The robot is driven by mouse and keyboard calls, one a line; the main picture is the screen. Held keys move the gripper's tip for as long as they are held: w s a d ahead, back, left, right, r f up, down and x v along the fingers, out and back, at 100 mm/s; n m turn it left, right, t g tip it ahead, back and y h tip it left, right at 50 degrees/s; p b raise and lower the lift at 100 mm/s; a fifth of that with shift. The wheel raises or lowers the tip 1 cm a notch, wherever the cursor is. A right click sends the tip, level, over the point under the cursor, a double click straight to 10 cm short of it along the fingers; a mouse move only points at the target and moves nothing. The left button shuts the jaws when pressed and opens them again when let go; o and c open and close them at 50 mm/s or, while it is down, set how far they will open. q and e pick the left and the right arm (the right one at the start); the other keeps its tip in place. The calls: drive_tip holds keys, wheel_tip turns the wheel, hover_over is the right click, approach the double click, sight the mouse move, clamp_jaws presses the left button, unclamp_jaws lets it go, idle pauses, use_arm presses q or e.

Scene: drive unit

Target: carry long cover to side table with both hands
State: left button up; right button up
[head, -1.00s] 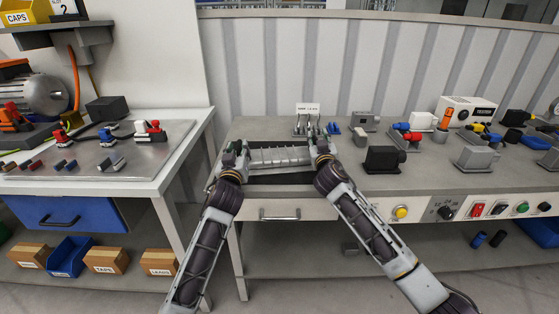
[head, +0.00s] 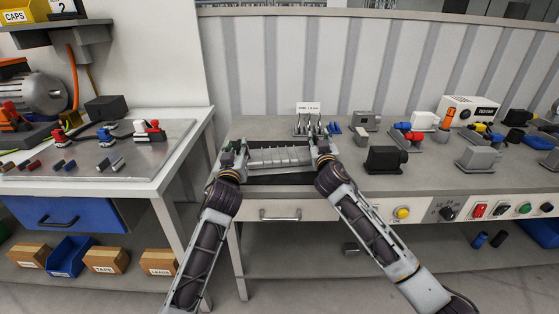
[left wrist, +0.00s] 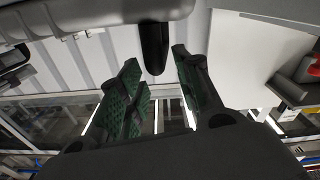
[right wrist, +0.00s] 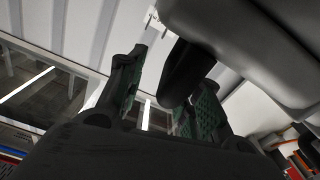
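The long cover (head: 281,157) is a light grey ribbed piece over a dark tray area on the workbench. My left gripper (head: 238,149) is at its left end and my right gripper (head: 315,147) at its right end. In the left wrist view, a dark handle (left wrist: 153,48) hangs between the spread, green-padded fingers, with gaps beside it. In the right wrist view, another dark handle (right wrist: 183,75) lies between the fingers, with a gap on its left side; contact on the other side is unclear. The side table (head: 190,160) stands to the left.
A grey plate (head: 150,160) with small colored parts lies on the side table. Behind the cover is a small labelled rack (head: 307,109). A black block (head: 384,159) and several connectors stand to the right. A narrow gap separates the two tables.

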drive_tip(key=shift+s+f, duration=0.3)
drive_tip(key=shift+s, duration=0.75)
drive_tip(key=shift+s+f, duration=0.3)
drive_tip(key=shift+s, duration=0.75)
drive_tip(key=shift+s+f, duration=0.3)
drive_tip(key=shift+s, duration=0.75)
drive_tip(key=shift+s+d+r, duration=0.1)
drive_tip(key=shift+s+r, duration=0.15)
drive_tip(key=shift+s, duration=0.25)
drive_tip(key=shift+s+r, duration=0.3)
drive_tip(key=shift+r, duration=0.1)
drive_tip(key=shift+s, duration=0.1)
